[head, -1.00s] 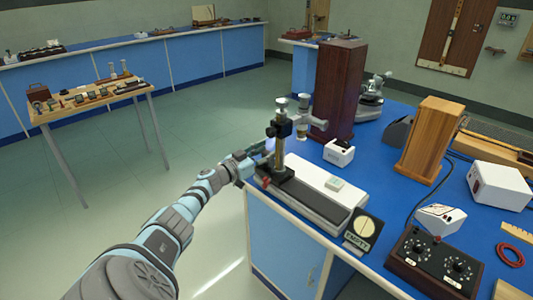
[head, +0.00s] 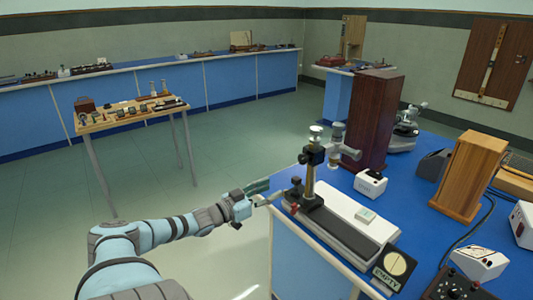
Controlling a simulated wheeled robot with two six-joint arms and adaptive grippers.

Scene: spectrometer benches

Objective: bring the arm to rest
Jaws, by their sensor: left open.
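My left arm reaches in from the lower left in the head view. Its left gripper (head: 262,193) is open, with nothing seen between its fingers. It is beside the left edge of the blue bench (head: 440,245), apart from the spectrometer stand (head: 311,180) and left of its dark base (head: 335,225). My right gripper is not in view.
A white plate (head: 354,215) with a small block lies beside the stand. An "EMPTY" dial sign (head: 394,268), a white box (head: 370,184) and tall wooden boxes (head: 468,177) stand on the bench. A small wooden table (head: 130,118) is farther left. Open floor lies between.

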